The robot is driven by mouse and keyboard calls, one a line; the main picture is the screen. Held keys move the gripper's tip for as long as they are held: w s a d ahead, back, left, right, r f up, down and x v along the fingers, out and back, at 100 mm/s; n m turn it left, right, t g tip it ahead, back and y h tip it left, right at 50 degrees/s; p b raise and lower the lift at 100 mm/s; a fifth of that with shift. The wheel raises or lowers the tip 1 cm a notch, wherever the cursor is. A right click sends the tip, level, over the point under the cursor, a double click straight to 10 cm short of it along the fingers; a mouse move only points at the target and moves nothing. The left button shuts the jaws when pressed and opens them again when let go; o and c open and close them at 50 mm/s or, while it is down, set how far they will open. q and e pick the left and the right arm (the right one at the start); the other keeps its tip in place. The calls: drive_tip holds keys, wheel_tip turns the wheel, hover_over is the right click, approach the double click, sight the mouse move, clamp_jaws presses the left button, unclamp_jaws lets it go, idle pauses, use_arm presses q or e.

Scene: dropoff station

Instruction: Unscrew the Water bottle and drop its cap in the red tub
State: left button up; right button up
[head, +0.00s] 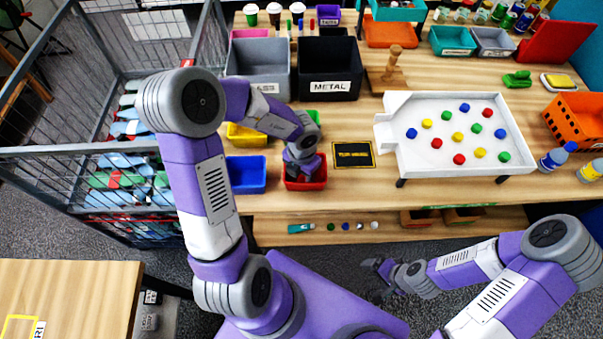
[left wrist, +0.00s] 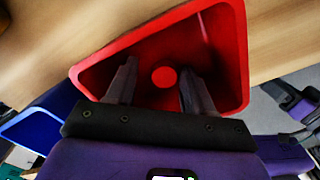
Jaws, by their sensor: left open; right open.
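The red tub (head: 305,182) stands at the table's front edge, below my left gripper (head: 303,168). In the left wrist view, the open left fingers (left wrist: 155,88) reach over the red tub (left wrist: 228,55) with nothing between them. A round red disc (left wrist: 164,77) shows inside the tub between the fingers; it may be a cap. A blue bottle (head: 553,159) and a yellow bottle (head: 592,172) are at the table's right end; I cannot read which is Water. My right gripper (head: 377,268) is open and empty, low in front of the table, far from the bottles.
A blue tub (head: 246,174) and a yellow tub (head: 247,135) are beside the red tub. A METAL bin (head: 330,86) and a grey bin (head: 259,85) stand behind. A white tray (head: 400,160) with coloured pieces fills the middle right. An orange basket (head: 575,121) is near the bottles.

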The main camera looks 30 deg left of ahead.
sight(302, 177)
use_arm(q)
wheel_tip(302, 177, up, 12)
drive_tip(key=p, duration=0.5)
